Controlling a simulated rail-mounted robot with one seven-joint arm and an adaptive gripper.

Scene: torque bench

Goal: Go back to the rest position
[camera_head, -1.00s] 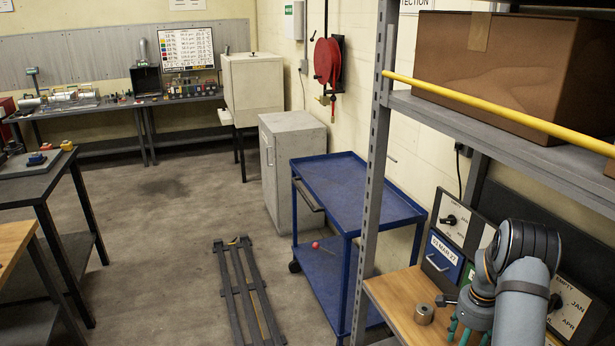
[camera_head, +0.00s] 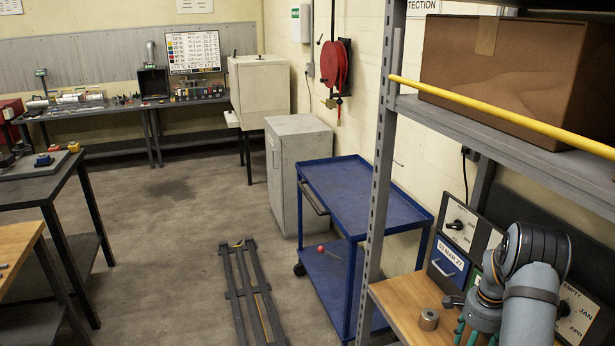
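My arm (camera_head: 533,280) shows at the lower right, folded in front of the shelf rack. My gripper (camera_head: 474,336) points down over the wooden shelf board, with green finger parts at the bottom edge of the picture. Its fingertips are cut off by the frame, so I cannot tell whether it is open or shut, or whether it holds anything. A small metal cylinder (camera_head: 428,319) with a hole in its top stands on the board, left of my gripper and apart from it.
A rack post (camera_head: 383,170), yellow bar (camera_head: 500,115) and cardboard box (camera_head: 505,75) stand near my arm. Dial panels (camera_head: 458,228) and a blue labelled drawer front (camera_head: 447,262) are behind it. A blue cart (camera_head: 365,200) stands left of the rack.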

